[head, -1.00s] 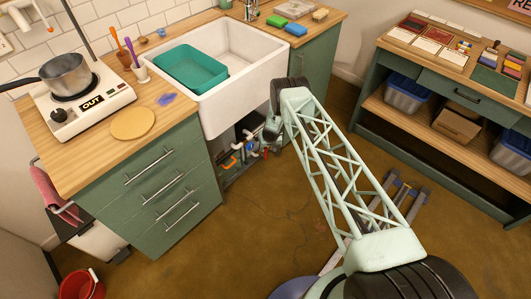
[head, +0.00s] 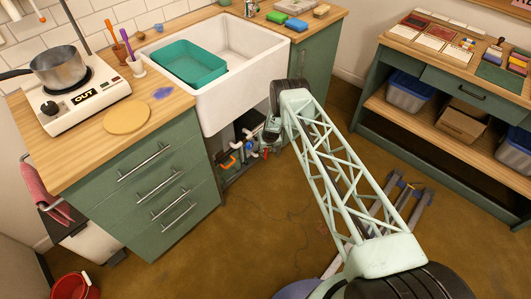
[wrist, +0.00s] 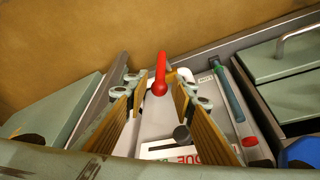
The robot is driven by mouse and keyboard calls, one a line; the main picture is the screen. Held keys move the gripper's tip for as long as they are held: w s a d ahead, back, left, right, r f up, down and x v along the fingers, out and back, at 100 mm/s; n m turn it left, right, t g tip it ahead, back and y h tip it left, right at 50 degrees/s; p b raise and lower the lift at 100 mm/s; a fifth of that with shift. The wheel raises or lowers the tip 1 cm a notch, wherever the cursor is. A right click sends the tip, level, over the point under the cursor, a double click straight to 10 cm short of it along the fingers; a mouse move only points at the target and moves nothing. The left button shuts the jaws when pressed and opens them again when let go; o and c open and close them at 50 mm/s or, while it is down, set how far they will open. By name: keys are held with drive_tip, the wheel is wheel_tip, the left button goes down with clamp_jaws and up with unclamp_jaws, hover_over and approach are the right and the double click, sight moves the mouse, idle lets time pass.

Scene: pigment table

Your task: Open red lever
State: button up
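The red lever (wrist: 160,75) shows in the wrist view with its rounded end toward me. It lies between the two fingers of my gripper (wrist: 157,90). The fingers are spread apart, with a visible gap on each side of the lever, so I see no clear contact. In the head view a small red spot, likely the lever (head: 265,154), shows low under the sink, among the pipes. My gripper (head: 268,135) is in front of the sink's open base there, partly hidden by my arm.
The white sink (head: 240,95) overhangs the open space with pipes (head: 236,155). Green drawers (head: 155,190) stand to the left. The wrist view shows a teal-handled tool (wrist: 228,95) and a partly hidden label (wrist: 180,153) close by. The brown floor (head: 210,255) is clear in front.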

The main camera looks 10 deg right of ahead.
drive_tip(key=shift+b+x, duration=0.9)
drive_tip(key=shift+x, duration=0.65)
clamp_jaws()
